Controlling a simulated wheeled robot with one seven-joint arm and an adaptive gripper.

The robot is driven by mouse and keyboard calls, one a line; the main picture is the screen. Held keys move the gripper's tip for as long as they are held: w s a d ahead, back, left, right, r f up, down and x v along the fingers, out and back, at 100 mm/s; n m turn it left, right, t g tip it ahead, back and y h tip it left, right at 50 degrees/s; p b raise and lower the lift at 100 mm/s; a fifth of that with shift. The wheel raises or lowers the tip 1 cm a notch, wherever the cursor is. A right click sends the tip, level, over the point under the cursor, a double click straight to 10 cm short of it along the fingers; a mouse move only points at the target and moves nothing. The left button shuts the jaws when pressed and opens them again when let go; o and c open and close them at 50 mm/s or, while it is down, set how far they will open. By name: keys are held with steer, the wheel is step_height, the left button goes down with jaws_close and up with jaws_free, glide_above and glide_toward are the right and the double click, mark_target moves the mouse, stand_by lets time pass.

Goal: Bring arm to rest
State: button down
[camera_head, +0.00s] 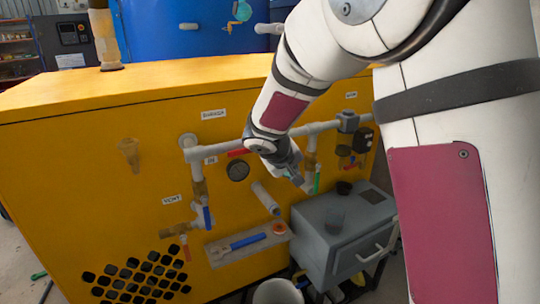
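My arm, white with dark red panels, enters from the upper right and bends down toward the front of the yellow cabinet (90,150). My gripper (301,182) is at its end, small and dark grey, pointing down and right in front of the grey pipework. It is close to a green valve handle (317,180); I cannot tell whether they touch. The fingers are partly hidden and blend with the pipes behind, so their opening and any held thing cannot be made out.
Grey pipes (225,148) with a red handle (239,152) and a blue handle (207,217) stick out from the cabinet. Below are a small shelf with a blue-handled tool (247,241), a grey drawer box (318,250) and a bucket (278,292). A blue tank (165,30) stands behind.

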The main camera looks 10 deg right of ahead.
steer(key=s+d+r+m+g, duration=0.1)
steer(key=s+d+r, duration=0.15)
steer(key=s, duration=0.45)
steer(key=s+d+r+m+g, duration=0.1)
steer(key=s+d+r, duration=0.1)
steer(key=s+r, duration=0.35)
steer(key=s+d+r+m+g, duration=0.1)
steer(key=s+d, duration=0.1)
steer(key=s, duration=0.7)
steer(key=s+a+f+g+y, duration=0.1)
steer(key=s+a+y, duration=0.25)
steer(key=s, duration=0.85)
steer(key=s+a+f+g+y, duration=0.15)
steer(key=s+a, duration=0.25)
steer(key=s, duration=0.9)
step_height(320, 180, up, 28)
steer(key=t+p, duration=0.3)
steer(key=p, duration=2.2)
steer(key=shift+w+d+n+y, duration=0.25)
steer(key=shift+w+n+y, duration=0.05)
steer(key=shift+w+n, duration=0.15)
steer(key=shift+t, duration=0.25)
